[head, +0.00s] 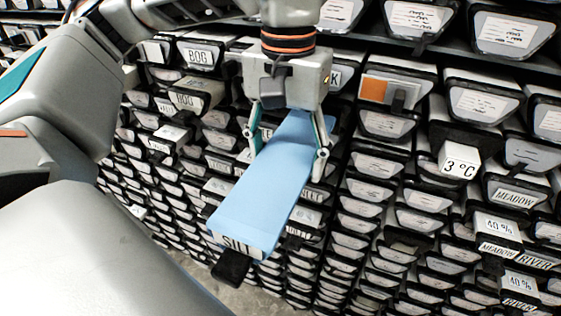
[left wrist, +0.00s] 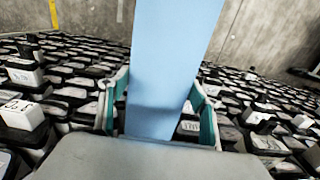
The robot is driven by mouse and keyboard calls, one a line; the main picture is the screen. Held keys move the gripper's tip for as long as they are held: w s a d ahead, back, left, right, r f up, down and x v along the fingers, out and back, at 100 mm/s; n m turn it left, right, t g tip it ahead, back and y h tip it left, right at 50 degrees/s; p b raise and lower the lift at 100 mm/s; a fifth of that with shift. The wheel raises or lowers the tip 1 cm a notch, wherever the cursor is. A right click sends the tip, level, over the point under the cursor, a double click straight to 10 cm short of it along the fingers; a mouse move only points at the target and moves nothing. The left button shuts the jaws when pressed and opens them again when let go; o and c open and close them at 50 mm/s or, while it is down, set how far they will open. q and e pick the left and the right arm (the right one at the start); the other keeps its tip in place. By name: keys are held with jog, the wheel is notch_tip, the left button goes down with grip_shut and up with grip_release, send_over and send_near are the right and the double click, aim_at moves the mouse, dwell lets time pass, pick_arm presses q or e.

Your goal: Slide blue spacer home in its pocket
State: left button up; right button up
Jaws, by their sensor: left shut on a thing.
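The blue spacer (head: 262,184) is a long flat block with a label reading SILT on its near end. In the head view it slants from upper right down to lower left, in front of the wall of core liners. My left gripper (head: 287,145) is shut on the spacer, one finger on each side. The left wrist view shows the spacer (left wrist: 172,60) rising between the two fingers (left wrist: 160,112). A black tab (head: 231,267) shows just below the labelled end. I cannot tell which pocket the spacer belongs to, or whether its far end touches one. My right gripper is not in view.
Rows of labelled liners fill the wall around the spacer. Some blocks stick out, such as the white 3 °C block (head: 459,160) and an orange-and-grey one (head: 388,92). A bare floor patch (head: 232,296) shows at the bottom.

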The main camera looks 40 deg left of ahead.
pick_arm(q)
jog(key=shift+w+a, duration=0.2)
jog(key=shift+w, duration=0.5)
jog(key=shift+w+a, duration=0.4)
jog(key=shift+w, duration=1.3)
jog(key=shift+w+a, duration=0.4)
jog(key=shift+w, duration=1.25)
jog(key=shift+w+a, duration=0.4)
jog(key=shift+w, duration=1.3)
dwell(0.8)
